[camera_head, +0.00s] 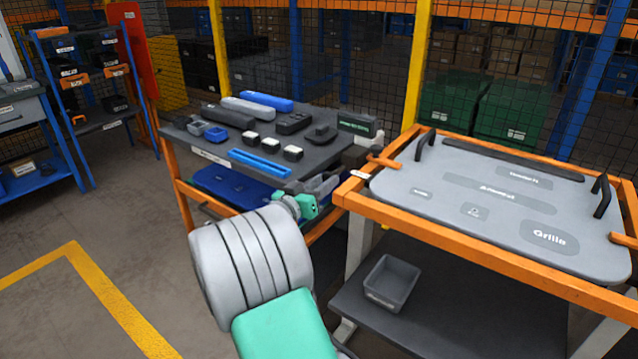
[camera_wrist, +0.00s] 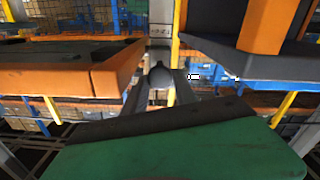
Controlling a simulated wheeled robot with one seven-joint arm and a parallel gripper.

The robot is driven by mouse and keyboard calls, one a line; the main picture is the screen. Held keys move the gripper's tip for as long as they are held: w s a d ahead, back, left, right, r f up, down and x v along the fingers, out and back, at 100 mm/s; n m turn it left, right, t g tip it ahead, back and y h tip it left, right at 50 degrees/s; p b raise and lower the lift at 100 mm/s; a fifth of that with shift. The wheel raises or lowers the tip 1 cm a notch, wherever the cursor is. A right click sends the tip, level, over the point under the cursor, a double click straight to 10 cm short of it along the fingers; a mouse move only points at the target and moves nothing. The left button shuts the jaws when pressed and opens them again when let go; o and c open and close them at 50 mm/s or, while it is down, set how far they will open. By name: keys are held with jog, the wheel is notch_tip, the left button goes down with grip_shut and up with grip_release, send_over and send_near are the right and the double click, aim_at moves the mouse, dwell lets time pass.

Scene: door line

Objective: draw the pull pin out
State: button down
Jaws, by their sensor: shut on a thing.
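My gripper (camera_head: 350,160) is at the near left corner of the orange-framed bench. In the wrist view my gripper (camera_wrist: 160,88) has its two grey fingers closed around the dark grey rounded knob of the pull pin (camera_wrist: 160,74). In the head view the pin is small and cannot be told apart from the grey parts of my gripper. The pin's shaft and its hole are hidden, so I cannot tell how deep it sits.
The orange-framed bench (camera_head: 470,251) carries a grey panel (camera_head: 440,205) with black handles. A dark table (camera_head: 215,147) with several small parts stands close on the left. A grey bin (camera_head: 391,281) sits on the lower shelf. Open floor lies at the left.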

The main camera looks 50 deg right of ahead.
jog(key=c, duration=1.3)
grip_release()
jog(key=shift+a, duration=0.15)
jog(key=shift+o, duration=0.2)
jog(key=a, duration=0.7)
jog(key=shift+a, duration=0.4)
